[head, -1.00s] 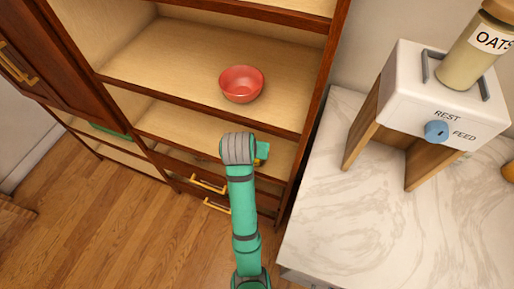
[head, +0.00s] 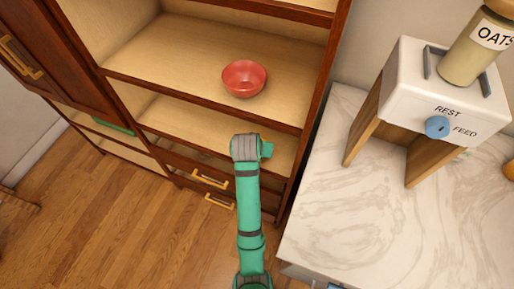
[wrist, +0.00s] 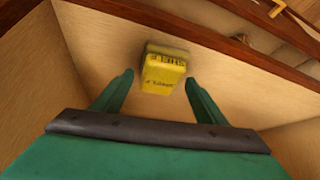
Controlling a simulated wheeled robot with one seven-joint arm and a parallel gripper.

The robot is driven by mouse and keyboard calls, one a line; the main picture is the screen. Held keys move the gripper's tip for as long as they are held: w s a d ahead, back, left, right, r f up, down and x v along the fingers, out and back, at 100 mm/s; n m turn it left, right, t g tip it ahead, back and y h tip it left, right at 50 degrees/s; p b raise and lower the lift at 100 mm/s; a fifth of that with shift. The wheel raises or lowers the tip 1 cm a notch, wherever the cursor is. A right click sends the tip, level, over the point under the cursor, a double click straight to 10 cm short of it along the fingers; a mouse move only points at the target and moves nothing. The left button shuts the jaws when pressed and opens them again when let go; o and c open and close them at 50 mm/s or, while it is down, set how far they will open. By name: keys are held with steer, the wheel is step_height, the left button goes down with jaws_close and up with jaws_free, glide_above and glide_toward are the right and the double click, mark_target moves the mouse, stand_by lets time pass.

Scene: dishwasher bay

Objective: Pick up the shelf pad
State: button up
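The shelf pad is a small yellow block (wrist: 162,70) with dark lettering, lying on a pale wooden shelf board in the wrist view. My gripper (wrist: 159,78) is open, with one green finger on each side of the near part of the pad. The right fingertip is close to the pad's edge; I cannot tell whether it touches. In the head view my gripper (head: 266,149) is mostly behind my arm, inside the lower shelf opening, and the pad is hidden there.
A red bowl (head: 244,78) sits on the shelf board (head: 170,60) above my gripper. Drawers with brass handles (head: 211,179) are below. A marble counter (head: 360,225) with a white feeder (head: 445,95) and an oats jar (head: 470,60) stands at right. The wooden floor at left is clear.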

steer(key=shift+w, duration=0.1)
steer(key=c, duration=1)
steer(key=shift+a, duration=0.2)
steer(key=shift+d, duration=0.2)
steer(key=shift+d+r, duration=0.15)
steer(key=shift+r, duration=0.25)
step_height(320, 180, up, 3)
steer(key=shift+f, duration=0.15)
steer(key=s+a, duration=0.1)
steer(key=s, duration=0.5)
steer(key=s+a, duration=0.1)
steer(key=s, duration=0.5)
steer(key=s+a, duration=0.1)
steer(key=s, duration=0.5)
steer(key=shift+a, duration=0.4)
steer(key=shift+o, duration=0.8)
steer(key=shift+w, duration=0.1)
